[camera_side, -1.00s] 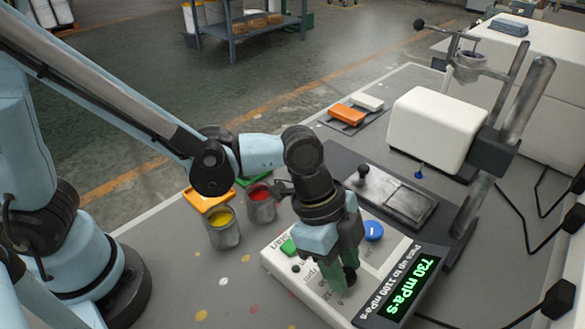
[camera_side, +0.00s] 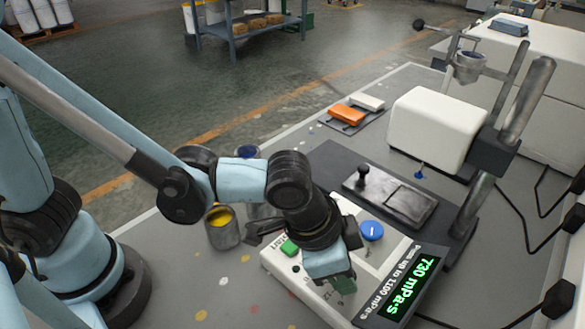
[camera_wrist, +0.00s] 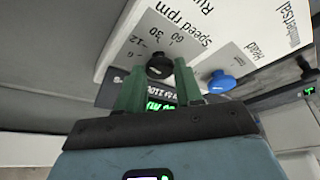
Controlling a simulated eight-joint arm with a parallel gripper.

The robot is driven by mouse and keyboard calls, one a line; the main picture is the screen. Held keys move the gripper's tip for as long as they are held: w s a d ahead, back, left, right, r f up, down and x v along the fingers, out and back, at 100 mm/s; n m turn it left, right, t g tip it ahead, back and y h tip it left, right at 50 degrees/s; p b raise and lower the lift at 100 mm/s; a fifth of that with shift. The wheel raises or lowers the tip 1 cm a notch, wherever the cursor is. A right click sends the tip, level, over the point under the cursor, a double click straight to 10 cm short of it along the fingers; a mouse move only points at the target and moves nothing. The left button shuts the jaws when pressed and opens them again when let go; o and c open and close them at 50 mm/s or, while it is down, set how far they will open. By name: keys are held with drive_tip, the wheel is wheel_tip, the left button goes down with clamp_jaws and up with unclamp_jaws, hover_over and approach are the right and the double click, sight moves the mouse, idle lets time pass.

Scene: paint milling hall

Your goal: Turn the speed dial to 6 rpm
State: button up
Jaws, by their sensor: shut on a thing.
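The speed dial is a black knob (camera_wrist: 159,65) on the white panel, seen in the wrist view beside the printed "Speed rpm" and a scale with 12, 30 and 60. My gripper (camera_wrist: 161,86) has its two green fingers on either side of the knob, shut on it. I cannot tell which mark the knob points to. In the side view my gripper (camera_side: 338,284) is over the panel and hides the dial. The green-lit display (camera_side: 408,283) reads 730 mPa·s, with "Pass up to 1100 mPa·s".
Behind are a dark plate with a black knob (camera_side: 364,174), a white instrument housing (camera_side: 432,130) and a metal post (camera_side: 527,100).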

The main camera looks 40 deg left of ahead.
drive_tip(key=n, duration=0.2)
drive_tip(key=n+t+y, duration=0.1)
drive_tip(key=n, duration=0.1)
drive_tip(key=shift+s+d+n+y, duration=0.1)
drive_tip(key=shift+d+n+y, duration=0.05)
drive_tip(key=shift+n+y, duration=0.15)
drive_tip(key=shift+d+n+y, duration=0.15)
drive_tip(key=shift+n+y, duration=0.55)
drive_tip(key=shift+n, duration=1.2)
drive_tip(key=o, duration=1)
drive_tip(key=shift+o, duration=0.2)
drive_tip(key=shift+r, duration=0.1)
drive_tip(key=v, duration=1.2)
drive_tip(key=shift+s, duration=0.1)
